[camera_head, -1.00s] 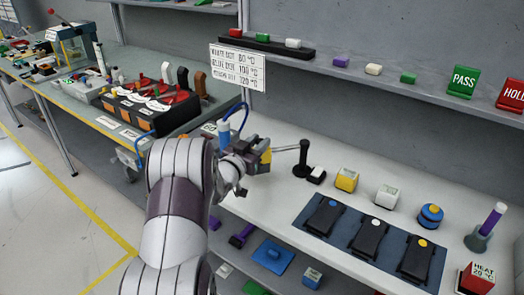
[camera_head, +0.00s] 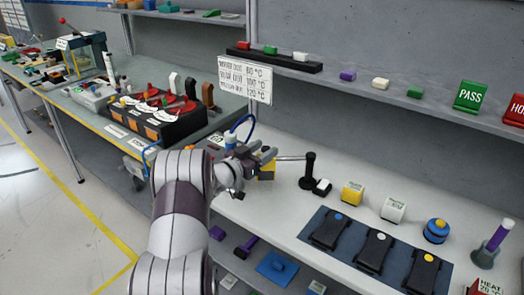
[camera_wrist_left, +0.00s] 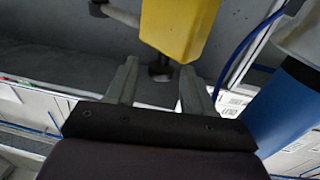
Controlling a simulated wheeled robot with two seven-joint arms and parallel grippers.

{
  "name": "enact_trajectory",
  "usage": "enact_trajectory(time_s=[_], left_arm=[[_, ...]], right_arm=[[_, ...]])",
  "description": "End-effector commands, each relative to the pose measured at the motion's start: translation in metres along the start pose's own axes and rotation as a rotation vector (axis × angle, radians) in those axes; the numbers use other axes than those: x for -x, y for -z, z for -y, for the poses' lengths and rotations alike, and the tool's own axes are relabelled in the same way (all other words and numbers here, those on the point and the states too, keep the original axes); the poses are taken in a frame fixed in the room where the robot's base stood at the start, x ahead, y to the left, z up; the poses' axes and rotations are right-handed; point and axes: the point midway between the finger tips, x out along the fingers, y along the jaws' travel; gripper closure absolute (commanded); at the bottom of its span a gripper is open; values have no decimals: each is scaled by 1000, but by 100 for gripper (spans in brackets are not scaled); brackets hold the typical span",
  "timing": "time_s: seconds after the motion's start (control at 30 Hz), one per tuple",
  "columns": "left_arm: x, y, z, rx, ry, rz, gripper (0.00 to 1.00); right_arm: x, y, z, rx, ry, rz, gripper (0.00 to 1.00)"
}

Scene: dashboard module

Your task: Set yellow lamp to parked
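The yellow lamp (camera_head: 267,172) sits at the end of a thin arm (camera_head: 290,158) that runs left from a black post (camera_head: 309,172) on the white shelf. In the head view my left gripper (camera_head: 266,156) is right at the lamp and hides part of it. In the left wrist view its two fingers (camera_wrist_left: 159,88) are apart with nothing gripped between them. The yellow lamp (camera_wrist_left: 180,25) shows large just beyond the fingertips there. I cannot tell whether a finger touches it. My right gripper is in neither view.
A small black-and-white block (camera_head: 322,187) stands beside the post. A yellow block (camera_head: 352,193) and a white block (camera_head: 393,209) are to the right, behind a dark mat (camera_head: 310,221) with several black units. A white temperature sign (camera_head: 245,79) hangs behind the gripper.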

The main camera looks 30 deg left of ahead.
Motion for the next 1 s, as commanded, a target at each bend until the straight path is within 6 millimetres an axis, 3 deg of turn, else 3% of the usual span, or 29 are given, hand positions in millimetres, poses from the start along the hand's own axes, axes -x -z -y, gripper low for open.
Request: enact_trajectory(time_s=[0.23, 0.33, 0.7, 0.83, 1.0], left_arm=[[1, 0, 0, -1, 1, 0, 49], [10, 0, 1, -1, 2, 0, 49], [103, 0, 1, -1, 4, -1, 49], [121, 0, 1, -1, 2, -1, 49], [127, 0, 0, -1, 0, 0, 49]], right_arm=[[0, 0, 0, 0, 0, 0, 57], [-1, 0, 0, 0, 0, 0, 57], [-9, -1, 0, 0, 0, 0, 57], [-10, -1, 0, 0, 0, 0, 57], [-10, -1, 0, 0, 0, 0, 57]])
